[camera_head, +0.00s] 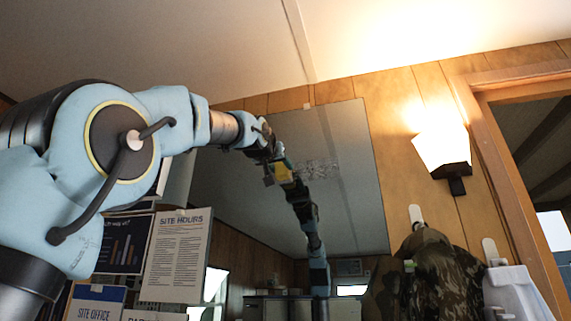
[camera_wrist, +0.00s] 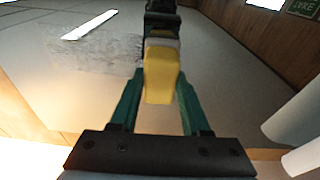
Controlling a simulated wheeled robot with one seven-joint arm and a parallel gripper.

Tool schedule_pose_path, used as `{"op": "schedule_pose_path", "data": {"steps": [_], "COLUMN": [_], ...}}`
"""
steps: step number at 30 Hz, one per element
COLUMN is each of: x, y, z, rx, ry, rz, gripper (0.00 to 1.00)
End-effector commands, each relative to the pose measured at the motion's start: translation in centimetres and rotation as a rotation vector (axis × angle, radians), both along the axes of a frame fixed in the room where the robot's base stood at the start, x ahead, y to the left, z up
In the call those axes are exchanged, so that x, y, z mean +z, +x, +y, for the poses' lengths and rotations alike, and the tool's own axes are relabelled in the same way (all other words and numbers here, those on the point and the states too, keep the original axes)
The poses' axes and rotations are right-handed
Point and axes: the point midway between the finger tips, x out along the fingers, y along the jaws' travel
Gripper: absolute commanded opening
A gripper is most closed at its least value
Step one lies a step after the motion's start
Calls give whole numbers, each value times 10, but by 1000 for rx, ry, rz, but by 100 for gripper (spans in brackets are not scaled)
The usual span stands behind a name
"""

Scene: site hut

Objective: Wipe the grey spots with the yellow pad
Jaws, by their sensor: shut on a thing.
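A yellow pad (camera_wrist: 161,78) is held between the green fingers of my gripper (camera_wrist: 160,88), which is shut on it. In the head view, yellow (camera_head: 283,172) shows by my gripper (camera_head: 272,158) at the mirror; pad and reflection are hard to separate there. The mirror (camera_head: 355,215) hangs on the wood-panelled wall. A patch of grey spots (camera_head: 318,170) lies on the glass, just right of my gripper. In the wrist view the grey patch (camera_wrist: 105,52) is at upper left, beside the pad. I cannot tell whether the pad touches the glass.
A lit wall lamp (camera_head: 442,150) is right of the mirror. A camouflage jacket (camera_head: 432,275) hangs below it, beside a door frame (camera_head: 510,190). Posted notices (camera_head: 177,255) are at lower left. My arm's reflection runs down the mirror.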

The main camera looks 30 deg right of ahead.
Motion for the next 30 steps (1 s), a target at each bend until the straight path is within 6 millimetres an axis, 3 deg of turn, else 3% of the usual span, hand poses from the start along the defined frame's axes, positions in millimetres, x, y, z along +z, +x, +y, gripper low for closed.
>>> {"op": "schedule_pose_path", "data": {"steps": [30], "x": [-1], "y": [-40], "z": [-44], "rx": [-3], "ry": [0], "rz": [0], "gripper": [2]}}
